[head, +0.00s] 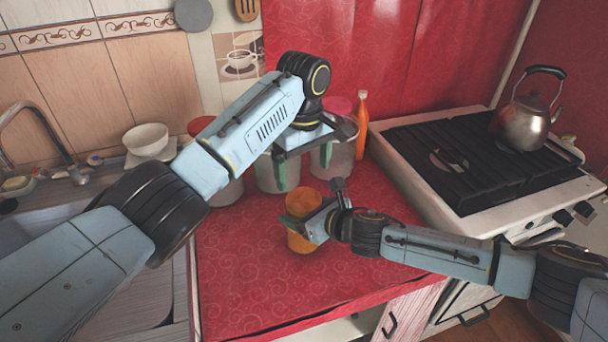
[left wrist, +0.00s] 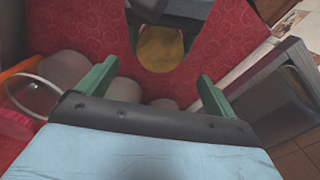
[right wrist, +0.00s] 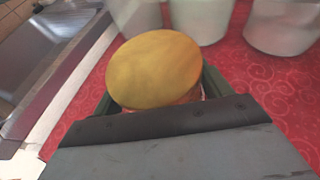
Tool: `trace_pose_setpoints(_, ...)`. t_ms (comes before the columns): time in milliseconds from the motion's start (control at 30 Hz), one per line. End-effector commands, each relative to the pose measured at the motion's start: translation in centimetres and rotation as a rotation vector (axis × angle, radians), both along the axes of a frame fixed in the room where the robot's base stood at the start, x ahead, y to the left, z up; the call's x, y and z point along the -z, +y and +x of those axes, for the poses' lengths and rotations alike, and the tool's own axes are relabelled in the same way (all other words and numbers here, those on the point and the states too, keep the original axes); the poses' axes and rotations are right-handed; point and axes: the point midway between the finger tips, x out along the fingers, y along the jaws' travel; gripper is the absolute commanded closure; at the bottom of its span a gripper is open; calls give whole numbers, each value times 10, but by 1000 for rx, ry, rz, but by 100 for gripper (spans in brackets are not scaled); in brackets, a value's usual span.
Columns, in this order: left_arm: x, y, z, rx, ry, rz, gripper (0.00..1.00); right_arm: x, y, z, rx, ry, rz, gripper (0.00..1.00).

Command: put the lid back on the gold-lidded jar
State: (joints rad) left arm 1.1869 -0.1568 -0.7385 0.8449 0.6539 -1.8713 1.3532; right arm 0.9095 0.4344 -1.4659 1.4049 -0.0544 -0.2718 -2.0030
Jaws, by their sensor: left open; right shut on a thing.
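The gold-lidded jar (head: 303,245) stands on the red counter, an orange-yellow cylinder. Its round gold top (right wrist: 155,68) fills the middle of the right wrist view and also shows in the left wrist view (left wrist: 160,50). The gold top sits over the body; I cannot tell whether it is fully seated. My right gripper (head: 302,224) is shut around the jar's side, and its fingers are partly hidden by the jar. My left gripper (head: 302,160) is open and empty, above and behind the jar in the head view; its fingers (left wrist: 155,88) are spread wide in the left wrist view.
Several pale canisters (head: 275,177) stand behind the jar, close to my left gripper, some with red or pink lids (head: 338,105). An orange bottle (head: 362,125) is behind. The stove (head: 405,165) with a kettle (head: 525,125) is right. The front of the red counter (head: 250,285) is clear.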

Motion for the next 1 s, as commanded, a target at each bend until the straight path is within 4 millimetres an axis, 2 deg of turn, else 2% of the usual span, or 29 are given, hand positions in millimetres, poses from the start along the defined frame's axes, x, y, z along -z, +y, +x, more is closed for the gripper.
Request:
trace_pose_setpoints(333,-4,0,0,-36,1,0,8,3,0,-2,-1,5,-2,86)
trace_pose_setpoints(467,2,0,0,-35,2,1,8,3,0,-2,-1,5,-2,86)
trace_pose_setpoints(800,51,1,-1,-35,3,2,8,3,0,-2,0,5,-2,86)
trace_pose_setpoints(1000,72,0,0,-35,2,1,8,3,0,-2,0,5,-2,86)
